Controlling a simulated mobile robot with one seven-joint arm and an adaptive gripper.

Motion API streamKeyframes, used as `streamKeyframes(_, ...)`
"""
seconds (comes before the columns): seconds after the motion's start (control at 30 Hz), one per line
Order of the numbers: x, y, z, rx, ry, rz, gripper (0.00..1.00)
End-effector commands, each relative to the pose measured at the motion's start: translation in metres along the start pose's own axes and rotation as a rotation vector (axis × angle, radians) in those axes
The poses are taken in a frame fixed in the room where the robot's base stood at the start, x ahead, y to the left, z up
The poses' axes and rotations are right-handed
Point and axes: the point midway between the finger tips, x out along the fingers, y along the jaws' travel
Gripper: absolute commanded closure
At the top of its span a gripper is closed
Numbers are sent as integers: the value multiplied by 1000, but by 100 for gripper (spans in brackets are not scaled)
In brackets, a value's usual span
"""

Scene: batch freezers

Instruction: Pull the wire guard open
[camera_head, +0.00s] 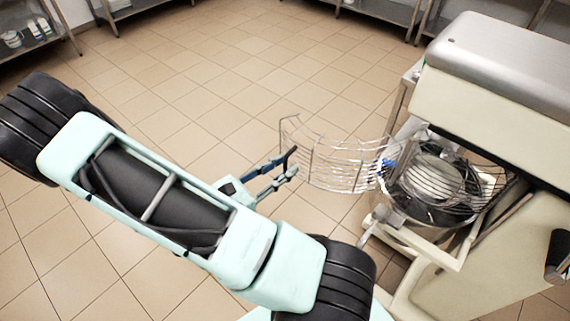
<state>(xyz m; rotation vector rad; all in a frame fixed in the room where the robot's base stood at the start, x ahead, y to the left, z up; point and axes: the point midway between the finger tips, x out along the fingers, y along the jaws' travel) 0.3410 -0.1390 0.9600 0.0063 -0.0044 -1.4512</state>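The wire guard (345,166) is a curved cage of thin metal bars. It stands swung out to the left of the mixer, away from the bowl (405,207), with its free end toward my gripper. Its right end meets the bowl rim near a small blue part. My gripper (294,161) is at the guard's left end, its two slim fingers apart. I see nothing clearly held between them. I cannot tell whether a finger touches the wires. A fixed wire grille (435,180) covers part of the bowl.
The cream mixer (500,95) with a metal top fills the right side. A pale frame (425,245) surrounds the bowl. Metal shelves (385,12) stand along the back and upper left. The tiled floor (215,75) is clear behind and left of the guard.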

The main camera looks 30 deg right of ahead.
Motion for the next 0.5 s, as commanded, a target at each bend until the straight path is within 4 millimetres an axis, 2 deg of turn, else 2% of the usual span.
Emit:
streamKeyframes(0.3,-66,1,0,2,4,5,76)
streamKeyframes(0.5,-98,1,0,1,3,5,76)
